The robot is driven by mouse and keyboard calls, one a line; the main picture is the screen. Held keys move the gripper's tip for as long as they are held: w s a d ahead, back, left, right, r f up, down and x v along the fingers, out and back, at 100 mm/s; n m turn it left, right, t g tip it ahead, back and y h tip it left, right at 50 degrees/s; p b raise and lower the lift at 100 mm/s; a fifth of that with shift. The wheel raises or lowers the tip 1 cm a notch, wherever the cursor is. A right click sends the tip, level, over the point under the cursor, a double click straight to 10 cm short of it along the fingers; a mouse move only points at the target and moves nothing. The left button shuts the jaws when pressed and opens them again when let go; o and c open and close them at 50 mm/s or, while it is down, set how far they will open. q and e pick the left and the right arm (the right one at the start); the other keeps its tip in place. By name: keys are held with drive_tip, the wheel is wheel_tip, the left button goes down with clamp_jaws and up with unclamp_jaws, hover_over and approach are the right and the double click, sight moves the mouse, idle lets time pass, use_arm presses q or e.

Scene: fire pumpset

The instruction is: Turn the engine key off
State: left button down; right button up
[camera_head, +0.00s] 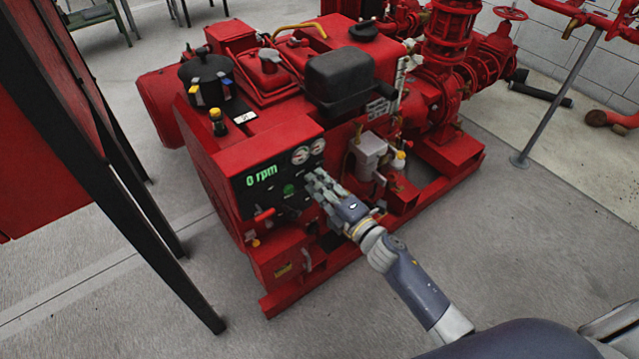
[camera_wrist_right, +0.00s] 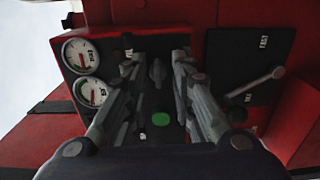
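The engine control panel (camera_head: 262,190) is black, on the front of the red pumpset, and its green display (camera_head: 261,175) reads "0 rpm". My right gripper (camera_head: 318,182) is at the right part of this panel and hides some of it. In the right wrist view its two fingers (camera_wrist_right: 155,58) are spread apart. A small dark key-like knob (camera_wrist_right: 157,73) shows in the gap between them, with space on both sides. Whether its far end is level with the fingertips I cannot tell. In the head view I cannot make out the knob behind the gripper. My left gripper is not in view.
Two round gauges (camera_wrist_right: 86,72) and a green button (camera_wrist_right: 161,119) are on the panel. A lever (camera_wrist_right: 262,81) sits on a black plate to the right in the wrist view. A dark-framed red cabinet (camera_head: 50,120) stands at the left. The grey floor (camera_head: 520,240) at the right is clear.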

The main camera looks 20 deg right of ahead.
idle(0.3)
drive_tip(key=v, duration=1.2)
drive_tip(key=shift+r, duration=0.1)
